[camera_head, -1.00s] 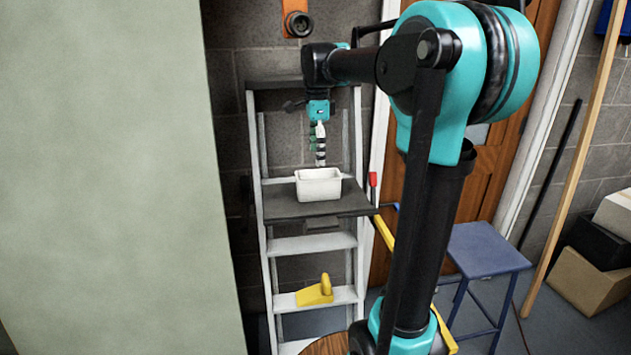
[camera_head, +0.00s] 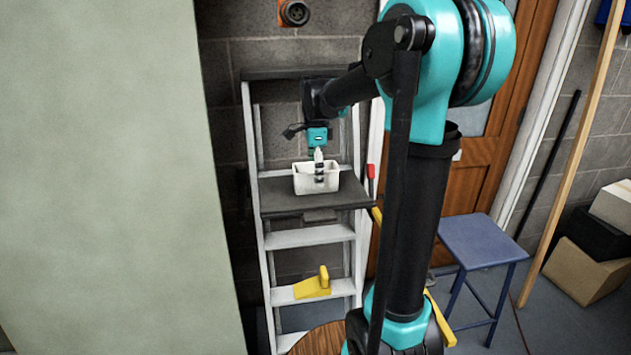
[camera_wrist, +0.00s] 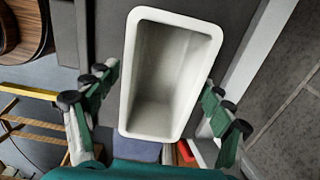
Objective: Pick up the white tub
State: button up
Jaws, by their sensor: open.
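The white tub (camera_head: 305,181) is an open, empty, rectangular container standing upright on the dark platform (camera_head: 275,203) of a stepladder. In the wrist view the tub (camera_wrist: 128,75) fills the middle, with its open top facing the camera. My gripper (camera_head: 319,181) points down at the tub, and one finger shows against its front side in the head view. In the wrist view my gripper (camera_wrist: 158,95) is open, with one green finger on each side of the tub. The fingers look close to the walls; I cannot tell if they touch.
The stepladder (camera_head: 308,237) stands against a block wall. A yellow tool (camera_head: 312,287) lies on a lower step. A blue stool (camera_head: 480,241) stands to the right, with boxes (camera_head: 585,270) beyond it. A large pale green panel (camera_head: 100,170) fills the left side.

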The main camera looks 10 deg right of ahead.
jog(key=shift+f, duration=1.1)
jog(key=c, duration=1.3)
jog(key=shift+r, duration=0.15)
